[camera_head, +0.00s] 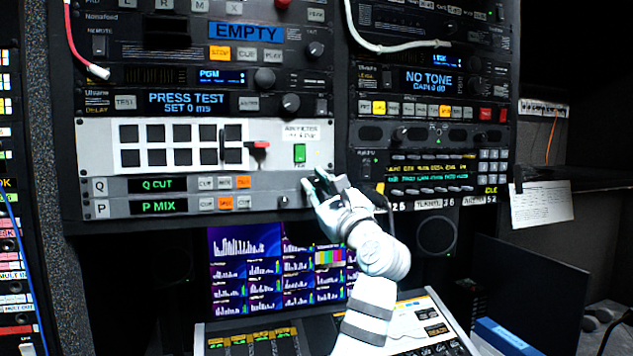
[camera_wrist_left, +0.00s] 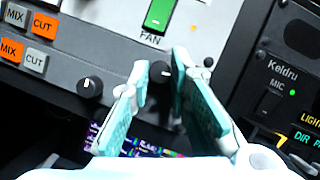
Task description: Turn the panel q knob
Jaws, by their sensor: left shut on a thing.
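The light grey panel (camera_head: 120,187) has rows marked Q and P. The Q row display reads "Q CUT" (camera_head: 157,184) and the P row display reads "P MIX" (camera_head: 158,207). My right gripper is not in view.
Above the knobs is a green FAN switch (camera_head: 299,152), near a red lever (camera_head: 259,144). To the right is another rack of modules (camera_head: 425,180). Below are a screen with graphs (camera_head: 245,265) and a sloped console (camera_head: 270,335).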

